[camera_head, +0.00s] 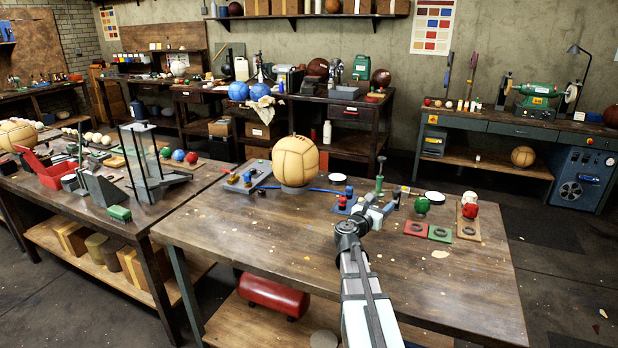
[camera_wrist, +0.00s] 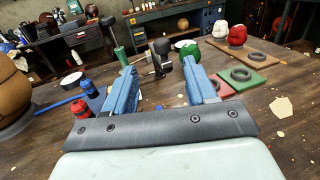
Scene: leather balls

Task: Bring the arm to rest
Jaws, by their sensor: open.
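My gripper (camera_head: 378,207) is over the middle of the wooden table (camera_head: 270,235), its arm reaching in from the front edge. In the wrist view my gripper (camera_wrist: 160,78) shows two blue fingers spread apart with nothing held between them. A black-headed tool (camera_wrist: 159,48) stands beyond the fingertips. A green ball (camera_wrist: 187,48) is just past the right finger. Small red-and-blue bottles (camera_wrist: 82,87) stand beside the left finger. I cannot tell the exact height of the fingers above the table.
A tan leather ball (camera_head: 295,161) sits left of my gripper. Red (camera_head: 416,228) and green (camera_head: 440,234) mats with black rings lie to the right, near a board with a red ball (camera_head: 469,211). A green-handled tool (camera_head: 380,172) stands behind. The table's front left is clear.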

